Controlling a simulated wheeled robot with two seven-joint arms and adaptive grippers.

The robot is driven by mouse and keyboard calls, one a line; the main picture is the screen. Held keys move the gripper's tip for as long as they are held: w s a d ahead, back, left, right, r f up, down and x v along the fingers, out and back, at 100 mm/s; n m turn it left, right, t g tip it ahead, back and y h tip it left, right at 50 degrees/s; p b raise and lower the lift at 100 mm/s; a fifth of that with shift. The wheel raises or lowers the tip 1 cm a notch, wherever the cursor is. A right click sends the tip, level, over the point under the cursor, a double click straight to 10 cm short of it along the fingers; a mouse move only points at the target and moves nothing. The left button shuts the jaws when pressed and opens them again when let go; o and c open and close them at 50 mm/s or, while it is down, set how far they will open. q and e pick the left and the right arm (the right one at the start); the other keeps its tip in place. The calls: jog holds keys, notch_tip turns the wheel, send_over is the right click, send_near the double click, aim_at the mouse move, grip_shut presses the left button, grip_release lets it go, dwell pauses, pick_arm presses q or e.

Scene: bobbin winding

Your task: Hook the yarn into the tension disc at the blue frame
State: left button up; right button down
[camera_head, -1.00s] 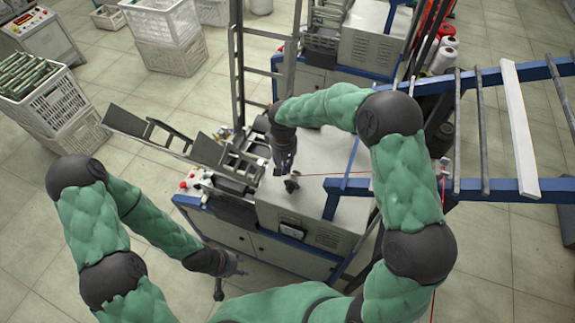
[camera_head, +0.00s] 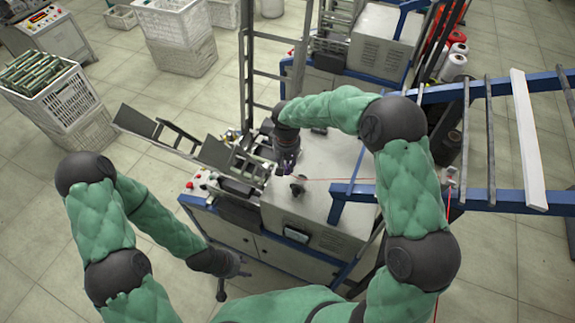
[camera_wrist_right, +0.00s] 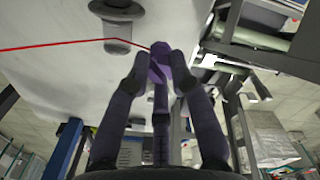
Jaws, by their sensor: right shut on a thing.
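The red yarn (camera_head: 340,180) runs from the blue frame (camera_head: 350,189) leftward over the machine top to my right gripper (camera_head: 287,170). The right gripper is shut on a small purple piece (camera_wrist_right: 160,62), where the yarn ends in the right wrist view. A dark disc-shaped fitting (camera_head: 298,186), seemingly the tension disc, stands on the machine top just below the right gripper. My left gripper (camera_head: 234,278) looks open and empty, low before the machine.
The blue rail frame extends right with a white bar (camera_head: 528,140). Crates (camera_head: 55,95) stand on the floor at left.

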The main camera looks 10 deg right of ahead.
jog(key=shift+w+a+r+p, duration=0.15)
jog(key=shift+r+p, duration=0.3)
jog(key=shift+r, duration=0.45)
jog(key=shift+w+a+r+p, duration=0.15)
jog(key=shift+r+p, duration=0.3)
jog(key=shift+r, duration=0.45)
